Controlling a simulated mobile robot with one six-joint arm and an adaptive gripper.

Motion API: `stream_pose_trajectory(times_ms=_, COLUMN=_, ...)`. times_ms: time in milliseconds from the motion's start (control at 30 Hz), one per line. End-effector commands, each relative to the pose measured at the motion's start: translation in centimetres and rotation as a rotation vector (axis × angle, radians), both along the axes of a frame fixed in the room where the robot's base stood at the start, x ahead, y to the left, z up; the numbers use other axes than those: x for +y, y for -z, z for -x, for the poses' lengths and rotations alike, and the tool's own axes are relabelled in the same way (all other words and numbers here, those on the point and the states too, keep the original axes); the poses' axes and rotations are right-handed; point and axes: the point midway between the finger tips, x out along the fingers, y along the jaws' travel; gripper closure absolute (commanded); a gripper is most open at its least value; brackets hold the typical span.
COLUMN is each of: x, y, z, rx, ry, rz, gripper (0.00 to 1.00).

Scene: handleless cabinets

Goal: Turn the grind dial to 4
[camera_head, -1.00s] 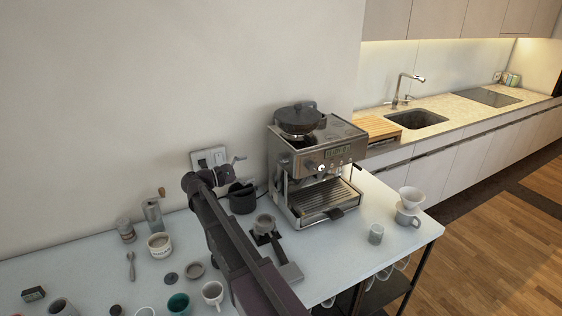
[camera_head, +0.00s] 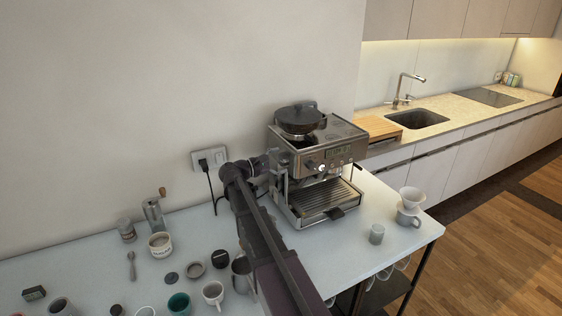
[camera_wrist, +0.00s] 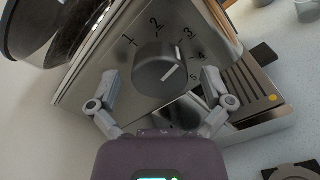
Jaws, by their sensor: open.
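The grind dial (camera_wrist: 157,68) is a dark round knob on the machine's steel side panel, with numbers 1 to 5 around it. A white line on its face slants to the upper right, roughly toward the side of 3 and 4; its exact setting is hard to tell. My gripper (camera_wrist: 160,76) is open, with one finger on each side of the dial and gaps showing between fingers and dial. In the head view my gripper (camera_head: 272,166) is at the left side of the coffee machine (camera_head: 340,134), and the dial is hidden there.
The drip tray (camera_head: 326,200) juts out at the machine's front. A metal jug (camera_head: 240,274), cups and a hand grinder (camera_head: 153,216) stand left of my arm. A power cord (camera_head: 210,184) hangs from the wall socket. A small glass (camera_head: 376,234) stands right of the machine.

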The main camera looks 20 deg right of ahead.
Motion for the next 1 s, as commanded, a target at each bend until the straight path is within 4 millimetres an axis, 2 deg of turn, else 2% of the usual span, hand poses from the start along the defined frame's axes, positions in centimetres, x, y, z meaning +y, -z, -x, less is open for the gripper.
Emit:
stream_pose_trajectory(times_ms=300, x=-0.23, y=0.0, z=0.01, rx=0.0, ry=0.0, rz=0.0, gripper=0.0)
stream_pose_trajectory(times_ms=333, x=-0.23, y=0.01, z=0.01, rx=0.0, ry=0.0, rz=0.0, gripper=0.03)
stream_pose_trajectory(times_ms=600, x=-0.28, y=0.0, z=0.03, rx=0.0, ry=0.001, rz=0.0, gripper=0.81)
stream_pose_trajectory(times_ms=1000, x=-0.42, y=0.01, z=0.08, rx=-0.036, ry=0.003, rz=-0.001, gripper=0.81)
